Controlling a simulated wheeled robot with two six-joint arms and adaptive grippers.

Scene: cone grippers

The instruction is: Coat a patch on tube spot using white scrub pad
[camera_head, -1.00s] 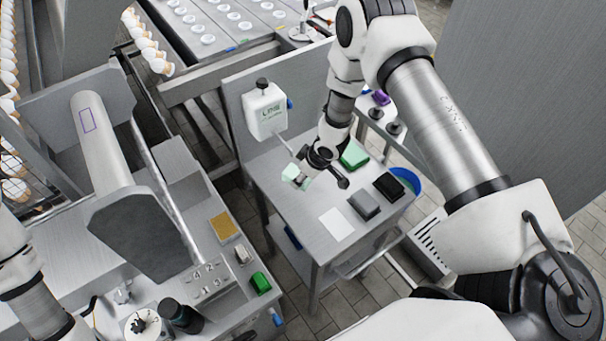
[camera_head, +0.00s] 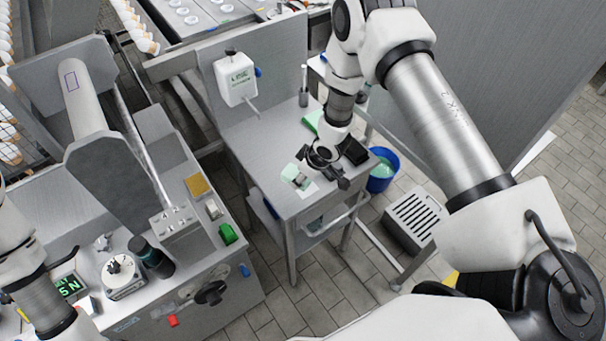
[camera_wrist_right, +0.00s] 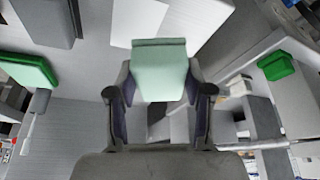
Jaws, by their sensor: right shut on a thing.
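My right gripper (camera_head: 299,178) is over the side table and shut on the pale mint-white scrub pad (camera_head: 289,171). The pad (camera_wrist_right: 160,66) also shows between the fingers in the right wrist view, its broad face visible. The pad is well to the right of the tube. Part of my left arm shows at the left edge, but its gripper is out of view.
A machine (camera_head: 150,290) with an orange-brown pad (camera_head: 198,186) stands left.

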